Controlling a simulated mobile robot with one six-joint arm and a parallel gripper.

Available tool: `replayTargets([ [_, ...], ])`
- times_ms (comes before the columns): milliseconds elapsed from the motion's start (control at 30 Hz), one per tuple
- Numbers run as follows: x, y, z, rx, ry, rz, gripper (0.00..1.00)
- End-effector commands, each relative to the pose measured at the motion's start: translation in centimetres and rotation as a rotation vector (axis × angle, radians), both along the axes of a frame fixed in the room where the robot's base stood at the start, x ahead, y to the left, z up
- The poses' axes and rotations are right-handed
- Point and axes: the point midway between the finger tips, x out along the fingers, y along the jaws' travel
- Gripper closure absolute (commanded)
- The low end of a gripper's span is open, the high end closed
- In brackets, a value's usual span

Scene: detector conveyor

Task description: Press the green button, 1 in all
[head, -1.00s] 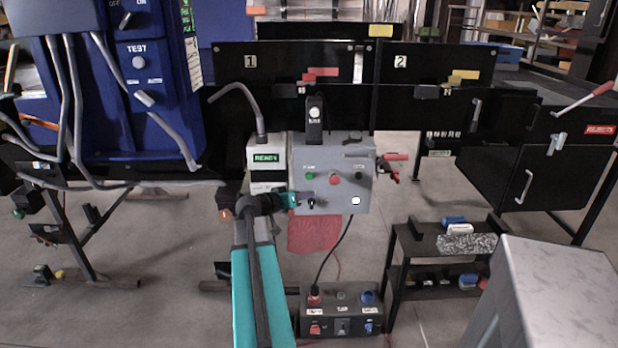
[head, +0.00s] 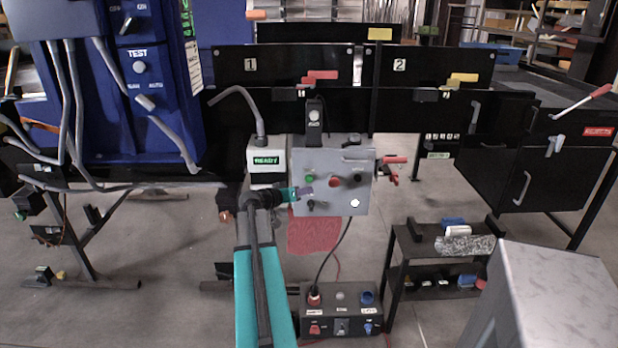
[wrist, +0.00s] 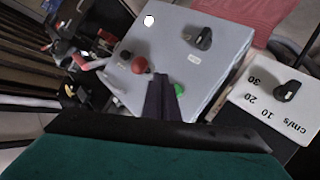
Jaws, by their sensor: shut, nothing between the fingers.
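The green button (head: 309,178) is on the upper left of the grey control box's front panel (head: 327,197). In the wrist view the green button (wrist: 180,89) shows just beside the fingertips, partly hidden by them. My gripper (head: 305,192) is shut and empty, in front of the panel a little below the green button. In the wrist view my gripper (wrist: 163,82) points at the panel close to the button. I cannot tell whether it touches anything.
A red button (head: 334,182) and a black knob (head: 358,177) sit right of the green one. A black switch (head: 317,205) is lower on the panel. A display box (head: 267,160) stands left, and red handles (head: 394,160) stick out right.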

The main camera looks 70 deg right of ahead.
Motion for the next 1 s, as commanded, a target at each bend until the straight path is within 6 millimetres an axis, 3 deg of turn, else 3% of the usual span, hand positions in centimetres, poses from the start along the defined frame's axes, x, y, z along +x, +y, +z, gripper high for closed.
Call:
replayTargets([
  [400,1.3,-3.4,-0.2,0.001,-0.001,-0.001,1.0],
  [1000,1.6,-3.9,-0.1,0.0,0.0,0.0,1.0],
])
